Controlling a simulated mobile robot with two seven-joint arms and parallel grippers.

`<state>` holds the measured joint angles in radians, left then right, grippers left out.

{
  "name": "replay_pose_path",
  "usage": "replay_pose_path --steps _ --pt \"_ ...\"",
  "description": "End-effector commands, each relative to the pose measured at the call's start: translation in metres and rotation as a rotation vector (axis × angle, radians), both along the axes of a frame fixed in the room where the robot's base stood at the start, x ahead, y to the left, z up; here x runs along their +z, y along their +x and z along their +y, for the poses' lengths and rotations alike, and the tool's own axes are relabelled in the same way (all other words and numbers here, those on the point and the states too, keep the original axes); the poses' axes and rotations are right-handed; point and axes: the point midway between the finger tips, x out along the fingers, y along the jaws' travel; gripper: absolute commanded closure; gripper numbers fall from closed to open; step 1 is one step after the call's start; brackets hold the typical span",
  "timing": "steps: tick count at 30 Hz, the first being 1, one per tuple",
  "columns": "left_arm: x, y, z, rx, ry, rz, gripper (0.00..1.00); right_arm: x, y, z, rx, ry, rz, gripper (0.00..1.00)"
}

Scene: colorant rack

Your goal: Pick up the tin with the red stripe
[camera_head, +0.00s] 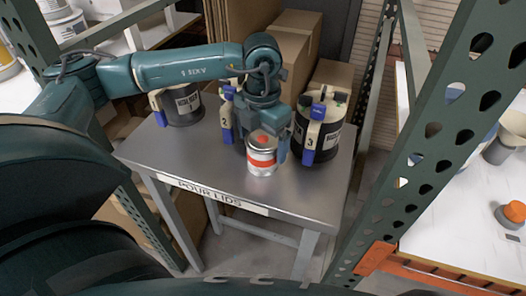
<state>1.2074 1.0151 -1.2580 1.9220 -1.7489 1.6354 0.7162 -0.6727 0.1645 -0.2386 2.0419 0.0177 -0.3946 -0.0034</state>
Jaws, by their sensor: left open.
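The tin with the red stripe (262,161) stands upright on the metal table (210,163), near its middle. It is a small silver and white can with an orange-red band and an orange-red patch on its lid. My left arm reaches in from the left, and my left gripper (266,140) points down at the tin. Its fingers are open, one on each side of the tin's upper part. I cannot tell whether they touch it. My right gripper does not show.
A dark pot (181,105) stands on the table's left, and another dark pot marked 3 (319,132) stands close right of the tin. A pot behind my gripper is mostly hidden. Cardboard boxes (290,45) stand behind. A green perforated post (425,150) rises on the right. The table's front is clear.

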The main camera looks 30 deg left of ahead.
Motion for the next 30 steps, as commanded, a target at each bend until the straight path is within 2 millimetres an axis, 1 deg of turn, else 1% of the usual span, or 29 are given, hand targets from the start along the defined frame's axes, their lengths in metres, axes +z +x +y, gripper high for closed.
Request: replay_pose_path --steps 1,4,6,9,12,17,30 --pt "-0.005 -0.001 0.000 -0.001 0.002 0.004 0.09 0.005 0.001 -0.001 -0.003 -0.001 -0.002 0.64" --pt "-0.021 -0.001 -0.002 -0.001 0.001 0.005 0.09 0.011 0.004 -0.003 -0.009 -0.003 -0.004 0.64" --pt "-0.032 0.000 -0.002 0.000 0.000 0.004 0.09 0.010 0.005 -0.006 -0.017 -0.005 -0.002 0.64" --pt "-0.042 0.000 -0.002 -0.001 -0.001 0.002 0.09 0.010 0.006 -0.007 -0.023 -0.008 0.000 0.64" --pt "-0.046 0.000 -0.002 -0.001 -0.001 0.002 0.09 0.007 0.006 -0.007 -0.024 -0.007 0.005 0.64" --pt "-0.046 0.000 -0.002 -0.001 -0.001 0.001 0.09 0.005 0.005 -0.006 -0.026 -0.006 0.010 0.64" --pt "-0.045 0.000 -0.002 0.000 -0.001 0.001 0.44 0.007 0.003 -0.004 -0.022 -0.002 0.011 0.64"
